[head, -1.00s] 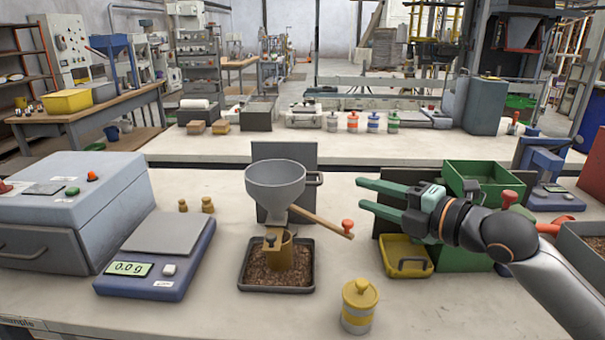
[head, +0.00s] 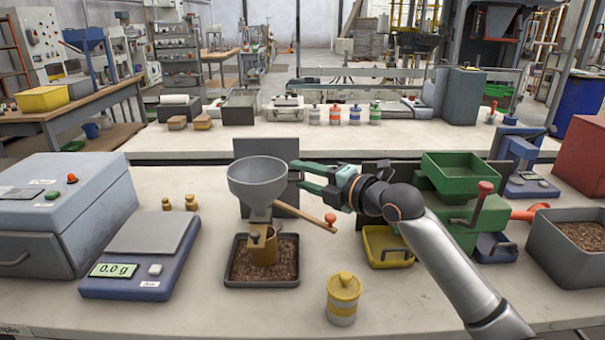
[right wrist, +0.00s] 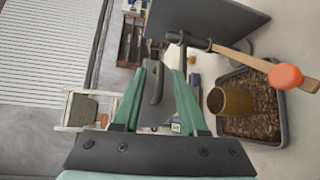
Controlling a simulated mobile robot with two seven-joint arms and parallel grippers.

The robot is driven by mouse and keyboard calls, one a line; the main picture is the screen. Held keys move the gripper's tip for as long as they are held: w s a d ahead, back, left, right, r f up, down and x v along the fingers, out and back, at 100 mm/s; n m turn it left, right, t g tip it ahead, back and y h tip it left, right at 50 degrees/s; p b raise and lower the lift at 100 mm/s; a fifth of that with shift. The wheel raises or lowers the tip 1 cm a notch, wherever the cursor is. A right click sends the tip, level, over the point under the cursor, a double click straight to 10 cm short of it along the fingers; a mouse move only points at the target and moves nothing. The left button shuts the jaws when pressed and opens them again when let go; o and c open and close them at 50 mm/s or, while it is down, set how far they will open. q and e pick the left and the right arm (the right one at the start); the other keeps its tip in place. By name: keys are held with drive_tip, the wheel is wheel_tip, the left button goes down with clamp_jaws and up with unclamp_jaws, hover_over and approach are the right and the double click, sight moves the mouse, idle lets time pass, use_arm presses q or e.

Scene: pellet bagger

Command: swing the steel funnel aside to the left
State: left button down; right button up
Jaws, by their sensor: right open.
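The steel funnel (head: 258,180) is a grey cone standing over a brass-coloured spout (head: 264,248) and a dark tray of brown pellets (head: 236,277). My right gripper (head: 296,176) is at the right side of the funnel's rim, its green fingers pointing left at it. In the right wrist view, the two fingers of the gripper (right wrist: 162,72) stand apart, with a dark grip handle (right wrist: 156,85) between them. It is on the funnel's side; I cannot tell whether either finger touches it. My left gripper is not in view.
A wooden lever with a red knob (head: 331,217) sticks out right, below my right gripper. A grey panel (head: 258,146) stands behind the funnel. A yellow-lidded jar (head: 343,300) stands in front, a scale (head: 143,255) left, a yellow bin (head: 385,240) and green hopper (head: 462,175) right.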

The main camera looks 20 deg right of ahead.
drive_tip(key=shift+w+a, duration=0.15)
drive_tip(key=shift+w, duration=0.1)
drive_tip(key=shift+c, duration=0.3)
clamp_jaws()
drive_tip(key=shift+f, duration=0.1)
drive_tip(key=shift+f, duration=0.2)
idle(0.8)
